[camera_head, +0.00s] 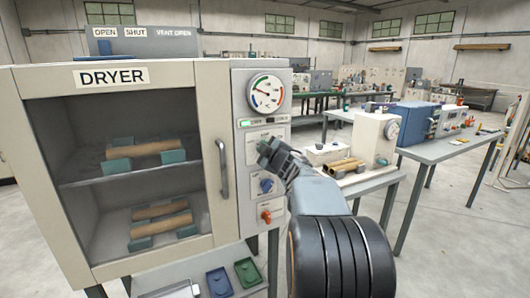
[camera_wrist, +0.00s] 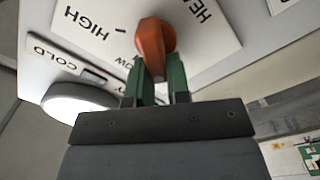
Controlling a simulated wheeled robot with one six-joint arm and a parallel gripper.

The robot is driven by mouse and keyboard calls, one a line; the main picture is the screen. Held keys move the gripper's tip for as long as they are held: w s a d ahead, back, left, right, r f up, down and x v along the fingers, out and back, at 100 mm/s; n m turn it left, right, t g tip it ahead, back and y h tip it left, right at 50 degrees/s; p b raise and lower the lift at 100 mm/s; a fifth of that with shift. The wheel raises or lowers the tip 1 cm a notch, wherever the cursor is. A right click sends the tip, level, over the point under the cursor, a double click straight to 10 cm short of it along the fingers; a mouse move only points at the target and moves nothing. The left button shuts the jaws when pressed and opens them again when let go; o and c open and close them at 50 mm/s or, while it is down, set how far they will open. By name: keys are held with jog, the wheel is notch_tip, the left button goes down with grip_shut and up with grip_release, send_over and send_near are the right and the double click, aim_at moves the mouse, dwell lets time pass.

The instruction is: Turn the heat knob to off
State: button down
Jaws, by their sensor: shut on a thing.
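The heat knob (camera_wrist: 154,42) is orange and sits on a white plate with upside-down lettering in the wrist view. "HIGH", part of "LOW" and the start of "HE" show; no "off" mark can be read. My gripper (camera_wrist: 162,82) has its green fingers closed on both sides of the knob. In the head view my gripper (camera_head: 265,148) is at the upper part of the dryer's control panel and hides this knob. Which mark the knob points at is hard to tell.
The dryer door (camera_head: 130,170) is closed, with wooden rolls inside and a handle (camera_head: 222,168) left of my gripper. A blue knob (camera_head: 266,185) and an orange knob (camera_head: 266,216) sit below. A gauge (camera_head: 266,92) is above. A bench with a white machine (camera_head: 374,138) stands right.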

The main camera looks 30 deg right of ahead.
jog(key=shift+a+f+n, duration=0.1)
jog(key=shift+n, duration=0.5)
jog(key=c, duration=1.1)
grip_release()
jog(key=s, duration=0.4)
jog(key=s+a, duration=0.1)
jog(key=s, duration=0.4)
jog(key=s+a, duration=0.1)
jog(key=s, duration=0.3)
jog(key=shift+s, duration=0.35)
